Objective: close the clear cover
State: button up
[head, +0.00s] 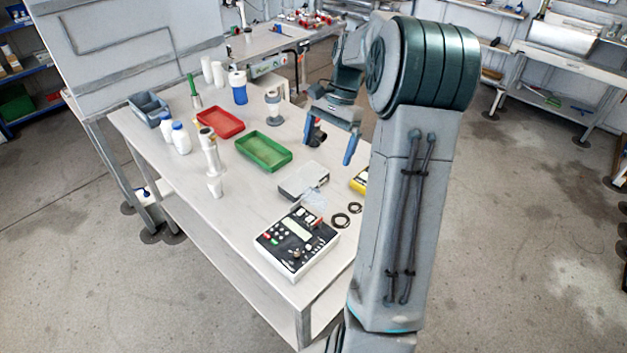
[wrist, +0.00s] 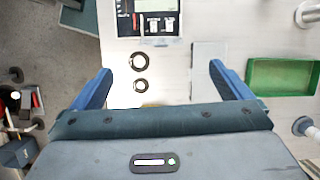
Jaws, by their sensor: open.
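The control box (head: 297,262) is white with a dark panel, buttons and knobs, and sits near the front corner of the table. A small see-through clear cover (head: 314,197) stands up at the box's far edge, apparently open; its exact tilt is hard to tell. In the wrist view, part of the control box (wrist: 126,22) shows at the top, and the cover is too faint to make out clearly. My gripper (head: 330,142) is open and empty above the table's right side, beyond the box and apart from the cover. Its two blue fingers are spread in the wrist view (wrist: 160,78).
Two black rings (head: 341,220) lie right of the box. A grey flat case (head: 303,181) lies behind it, with a yellow object (head: 359,182) partly hidden by my arm. Green (head: 264,150) and red (head: 221,122) trays and several bottles stand farther back. The table's front left is clear.

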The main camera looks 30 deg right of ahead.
aim_at(317, 190)
jog(key=shift+m, duration=0.4)
jog(key=x, duration=0.4)
jog(key=p+x, duration=0.1)
jog(key=x, duration=0.4)
jog(key=d+p+x, duration=0.1)
jog(key=x, duration=0.3)
jog(key=shift+w+a+f, duration=0.15)
jog(key=shift+f, duration=0.2)
jog(key=c, duration=1)
